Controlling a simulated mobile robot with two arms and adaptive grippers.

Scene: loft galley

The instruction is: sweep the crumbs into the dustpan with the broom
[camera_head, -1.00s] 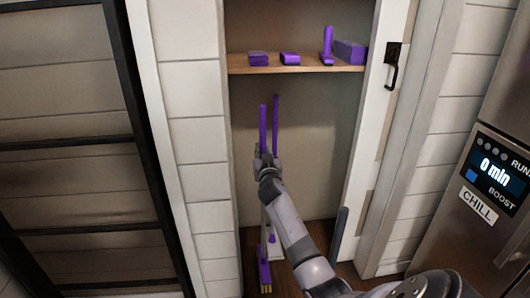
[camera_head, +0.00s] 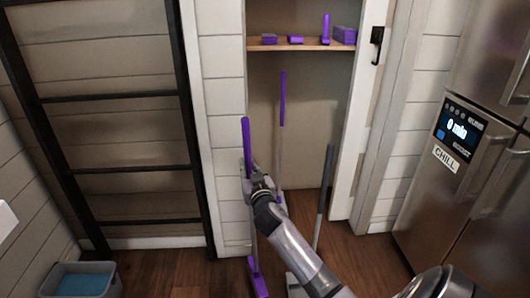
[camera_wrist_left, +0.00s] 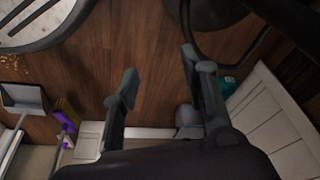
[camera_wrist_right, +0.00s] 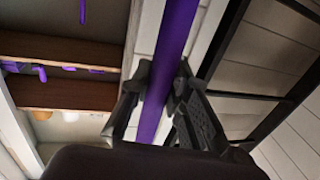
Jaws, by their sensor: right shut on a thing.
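My right gripper (camera_head: 251,174) is shut on the broom's purple upper handle (camera_head: 246,140) in front of the cupboard, and the right wrist view shows the handle (camera_wrist_right: 174,50) between its fingers (camera_wrist_right: 163,88). The broom's purple head (camera_head: 258,281) hangs low, near the wooden floor; whether it touches cannot be told. A long-handled grey dustpan (camera_head: 325,180) stands to its right, partly behind my arm. In the left wrist view the pan (camera_wrist_left: 22,97) lies beside the broom head (camera_wrist_left: 66,118), with crumbs (camera_wrist_left: 20,66) on the floor close by. My left gripper (camera_wrist_left: 160,78) is open and empty.
A second purple-handled pole (camera_head: 282,98) stands in the open cupboard, under a shelf (camera_head: 290,44) with purple items. A black ladder-like frame (camera_head: 120,98) is at left, a grey bin (camera_head: 66,268) below it, a steel fridge (camera_head: 470,150) at right. A round-edged pale object (camera_wrist_left: 45,18) borders the crumbs.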

